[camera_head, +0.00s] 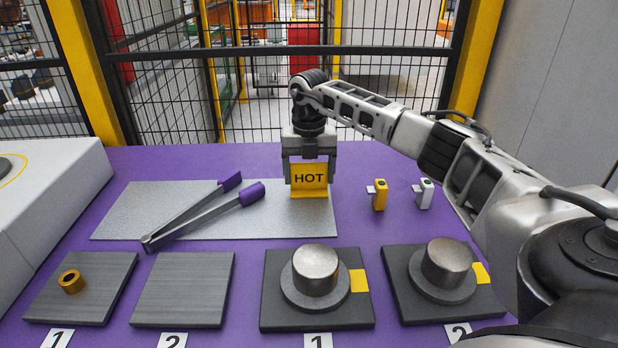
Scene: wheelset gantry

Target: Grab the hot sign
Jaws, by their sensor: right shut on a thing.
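The hot sign (309,177) is a small yellow upright plate with black letters "HOT". It stands at the right end of the grey mat (140,212), on the purple table. My right gripper (309,163) reaches down from above and is shut on the sign's upper part, with a finger at each side. Whether the sign's base touches the mat is hard to tell. My left gripper is not in the view.
Tongs (200,213) with purple tips lie on the mat, left of the sign. A yellow tag holder (380,195) and a white one (424,193) stand to the right. Dark plates with metal cylinders (315,270) (446,263) and a brass ring (71,281) fill the front.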

